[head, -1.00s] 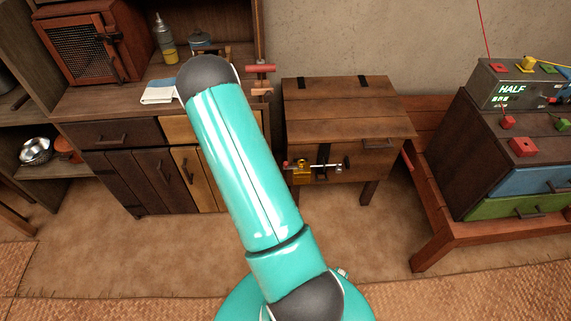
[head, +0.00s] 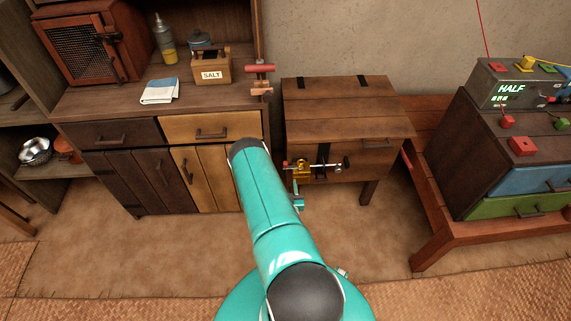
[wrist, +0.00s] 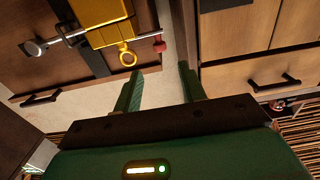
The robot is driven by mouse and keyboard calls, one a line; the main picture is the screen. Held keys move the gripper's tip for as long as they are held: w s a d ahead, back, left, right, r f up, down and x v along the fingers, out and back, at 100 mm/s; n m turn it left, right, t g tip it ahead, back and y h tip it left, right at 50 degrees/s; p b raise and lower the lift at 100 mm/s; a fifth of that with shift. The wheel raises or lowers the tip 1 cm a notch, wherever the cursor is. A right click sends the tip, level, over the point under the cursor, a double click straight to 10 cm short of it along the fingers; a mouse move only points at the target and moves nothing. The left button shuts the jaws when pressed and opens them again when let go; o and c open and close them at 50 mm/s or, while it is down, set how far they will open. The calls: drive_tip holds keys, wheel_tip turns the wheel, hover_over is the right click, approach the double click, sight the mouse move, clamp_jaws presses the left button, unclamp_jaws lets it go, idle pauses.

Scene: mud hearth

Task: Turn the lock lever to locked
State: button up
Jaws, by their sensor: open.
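A wooden chest (head: 345,115) carries a brass lock (head: 302,171) on its front. A metal rod (head: 324,167) runs through it, with a red knob (head: 285,163) at its left end. In the wrist view the brass lock (wrist: 108,22) has a ring (wrist: 128,57) hanging from it, and the red knob (wrist: 159,46) is just beside it. I cannot tell which of these parts is the lock lever. My gripper (wrist: 160,84) is open and empty, its fingertips just short of the ring and knob. In the head view my arm mostly hides it.
A cabinet (head: 212,130) with drawers stands close to the chest's left. A salt box (head: 211,73) and a folded cloth (head: 159,91) lie on it. A red wooden bench (head: 447,232) with a dark drawer unit stands at right. The floor in front is clear.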

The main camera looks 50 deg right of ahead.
sight(286, 166)
drive_tip(key=x, duration=1.1)
drive_tip(key=shift+w+d, duration=0.2)
clamp_jaws()
